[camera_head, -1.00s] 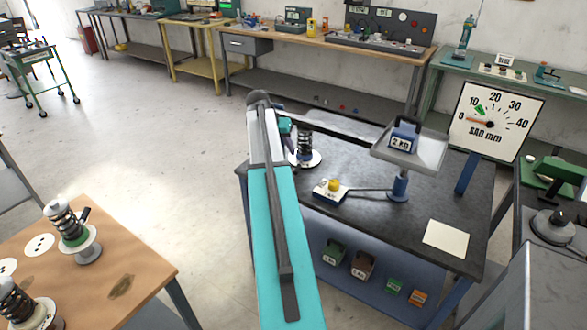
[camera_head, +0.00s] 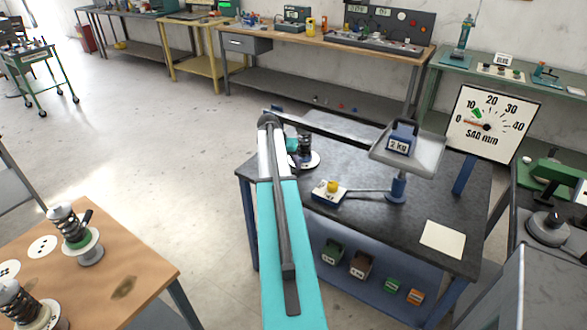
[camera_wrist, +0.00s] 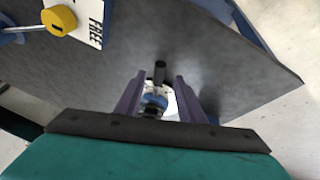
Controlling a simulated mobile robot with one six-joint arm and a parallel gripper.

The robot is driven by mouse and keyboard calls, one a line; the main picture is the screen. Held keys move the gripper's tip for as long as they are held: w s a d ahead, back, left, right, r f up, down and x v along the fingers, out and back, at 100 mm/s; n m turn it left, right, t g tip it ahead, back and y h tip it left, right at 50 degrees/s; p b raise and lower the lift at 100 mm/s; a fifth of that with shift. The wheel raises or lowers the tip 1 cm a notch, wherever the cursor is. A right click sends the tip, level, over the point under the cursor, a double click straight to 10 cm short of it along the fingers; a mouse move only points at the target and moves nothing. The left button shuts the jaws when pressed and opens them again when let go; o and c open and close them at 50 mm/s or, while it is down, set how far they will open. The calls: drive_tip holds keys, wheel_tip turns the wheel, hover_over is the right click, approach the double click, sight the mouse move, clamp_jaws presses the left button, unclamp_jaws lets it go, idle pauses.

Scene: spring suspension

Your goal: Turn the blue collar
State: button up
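The spring unit (camera_head: 305,148) stands on the dark table, partly hidden behind my arm in the head view. In the wrist view the blue collar (camera_wrist: 155,101) shows between and below my fingers, with a dark peg or handle (camera_wrist: 160,72) rising beyond it. My gripper (camera_wrist: 161,78) has its two fingers apart, one on each side of the peg, with visible gaps. Whether a finger touches the collar or peg I cannot tell. The gauge (camera_head: 491,122) marked "SAG mm" has a red needle at its low end, near a green mark.
A 2 KG weight (camera_head: 402,139) sits on a tray (camera_head: 425,158) right of the spring unit. A small block with a yellow knob (camera_head: 333,186) and white paper (camera_head: 443,239) lie on the dark table (camera_head: 385,228). Other spring units (camera_head: 75,232) stand on the wooden table (camera_head: 150,275).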

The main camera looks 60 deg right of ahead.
sight(295, 171)
drive_tip(key=shift+p+x, duration=0.5)
drive_tip(key=shift+x, duration=1.8)
drive_tip(key=shift+c, duration=0.2)
clamp_jaws()
